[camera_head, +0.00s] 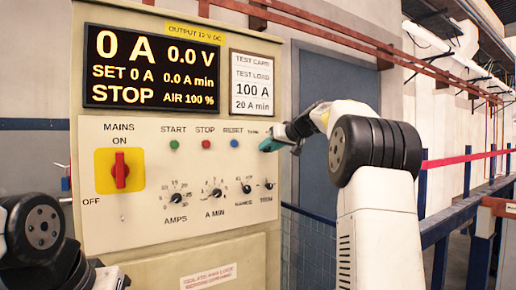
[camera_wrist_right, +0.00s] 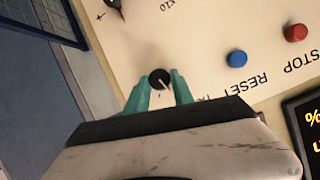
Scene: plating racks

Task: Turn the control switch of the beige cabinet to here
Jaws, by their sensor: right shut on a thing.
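The beige cabinet (camera_head: 180,262) fills the left and middle of the head view, its pale control panel facing me. My right gripper (camera_head: 270,145) is at the panel's upper right, beside the row of push buttons, and hides the control there in the head view. In the right wrist view, a small round black control switch (camera_wrist_right: 159,78) with a white pointer line sits between my teal fingertips, which are shut on it. A partly hidden label starting with "TA" is beside it. My left arm shows at the lower left; its jaws are not clear.
A red mains switch (camera_head: 121,170) on a yellow plate is at the panel's left. Green, red and blue buttons (camera_head: 234,144) line the top, with several black knobs (camera_head: 216,193) below. A display (camera_head: 150,68) is above. A blue railing (camera_head: 440,228) stands right of the cabinet.

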